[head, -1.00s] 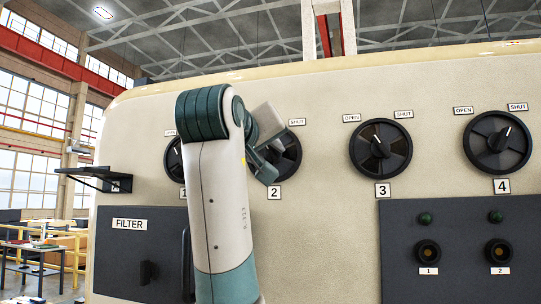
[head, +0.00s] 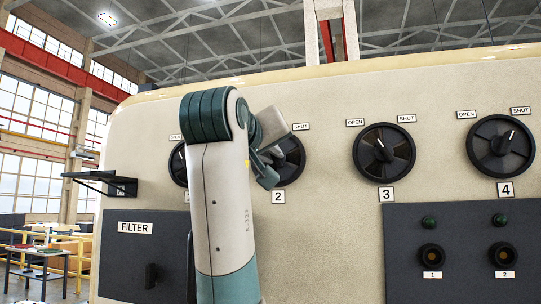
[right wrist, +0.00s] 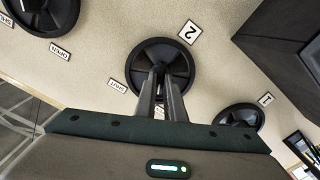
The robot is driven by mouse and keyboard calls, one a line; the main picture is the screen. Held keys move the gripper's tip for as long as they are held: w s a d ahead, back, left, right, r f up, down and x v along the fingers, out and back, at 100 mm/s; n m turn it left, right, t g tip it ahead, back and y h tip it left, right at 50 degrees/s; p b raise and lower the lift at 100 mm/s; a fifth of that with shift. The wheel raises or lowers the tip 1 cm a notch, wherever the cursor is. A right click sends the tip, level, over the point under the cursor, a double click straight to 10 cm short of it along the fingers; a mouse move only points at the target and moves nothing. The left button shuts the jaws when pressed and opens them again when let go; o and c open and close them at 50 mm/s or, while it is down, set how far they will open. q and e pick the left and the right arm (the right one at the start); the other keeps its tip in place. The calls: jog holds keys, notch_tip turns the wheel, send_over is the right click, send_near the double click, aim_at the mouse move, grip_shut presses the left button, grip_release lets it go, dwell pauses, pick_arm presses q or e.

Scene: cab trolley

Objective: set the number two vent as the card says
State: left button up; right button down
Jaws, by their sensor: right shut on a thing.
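The number two vent (head: 292,162) is a round black dial on the cream panel, with a SHUT label (head: 301,127) at its upper right and a 2 plate below. My right gripper (head: 273,160) is at this dial, partly covering it in the head view. In the right wrist view the fingers (right wrist: 160,78) are close together on the dial's middle knob, in front of the number two vent (right wrist: 160,52). No readable card shows. My left gripper is not in view.
Vent three (head: 384,153) points up and slightly left; vent four (head: 501,147) points up-right toward SHUT. Vent one (head: 178,165) is mostly behind my right arm. A dark FILTER door (head: 130,262) and a small black shelf (head: 93,178) are at the left.

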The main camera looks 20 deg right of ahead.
jog(key=shift+f+m+b, duration=0.15)
jog(key=shift+m+b, duration=0.3)
jog(key=shift+m, duration=0.45)
jog(key=m+b, duration=0.1)
jog(key=m, duration=0.1)
jog(key=shift+m, duration=0.3)
jog(key=shift+m+b, duration=0.55)
jog(key=shift+m, duration=2.95)
jog(key=c, duration=1.9)
grip_release()
jog(key=shift+o, duration=0.3)
jog(key=shift+w+d, duration=0.1)
